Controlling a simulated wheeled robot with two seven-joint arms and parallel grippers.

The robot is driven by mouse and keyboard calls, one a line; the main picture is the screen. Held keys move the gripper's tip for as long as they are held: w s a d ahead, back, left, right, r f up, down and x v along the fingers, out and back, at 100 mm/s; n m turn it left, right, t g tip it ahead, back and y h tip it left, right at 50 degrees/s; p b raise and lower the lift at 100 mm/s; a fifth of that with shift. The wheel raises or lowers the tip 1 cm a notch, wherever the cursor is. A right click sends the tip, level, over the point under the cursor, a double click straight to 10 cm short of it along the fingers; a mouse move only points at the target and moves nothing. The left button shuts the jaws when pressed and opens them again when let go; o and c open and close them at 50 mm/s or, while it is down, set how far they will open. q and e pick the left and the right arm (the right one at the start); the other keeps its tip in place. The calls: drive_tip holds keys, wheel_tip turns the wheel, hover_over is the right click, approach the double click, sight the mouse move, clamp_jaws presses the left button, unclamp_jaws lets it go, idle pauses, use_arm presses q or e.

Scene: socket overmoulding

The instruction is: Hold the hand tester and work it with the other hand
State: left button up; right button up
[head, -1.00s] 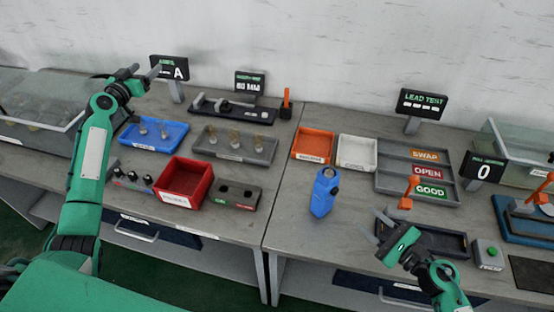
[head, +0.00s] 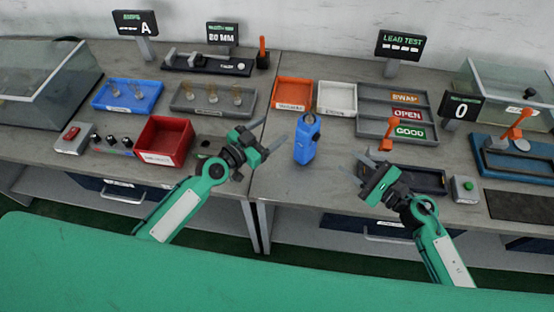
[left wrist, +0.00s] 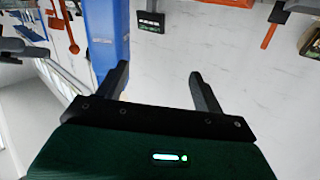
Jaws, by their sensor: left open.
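The blue hand tester (head: 304,150) stands on the right-hand table near the seam, with a ring-shaped part at its top. My left gripper (head: 273,132) is open and empty, just left of the tester and apart from it in the head view. In the left wrist view the tester (left wrist: 106,38) shows as a tall blue body behind my left finger, off to the left of the gap between the open jaws (left wrist: 157,80). My right gripper (head: 350,165) is to the right of the tester, with its fingers spread and nothing visible between them.
Orange (head: 292,94) and white (head: 337,98) bins stand behind the tester. A grey sorting tray (head: 376,97) labelled swap, open and good is to their right. A red bin (head: 166,138) stands left of my left gripper. The table in front of the tester is clear.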

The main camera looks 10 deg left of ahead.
sight(311, 132)
use_arm(q)
drive_tip(key=s+d+f+n, duration=0.15)
drive_tip(key=s+d, duration=0.25)
drive_tip(key=s, duration=0.4)
drive_tip(key=shift+t, duration=0.4)
drive_tip(key=x, duration=1.3)
drive_tip(key=shift+w+d+f, duration=0.15)
drive_tip(key=shift+w, duration=0.15)
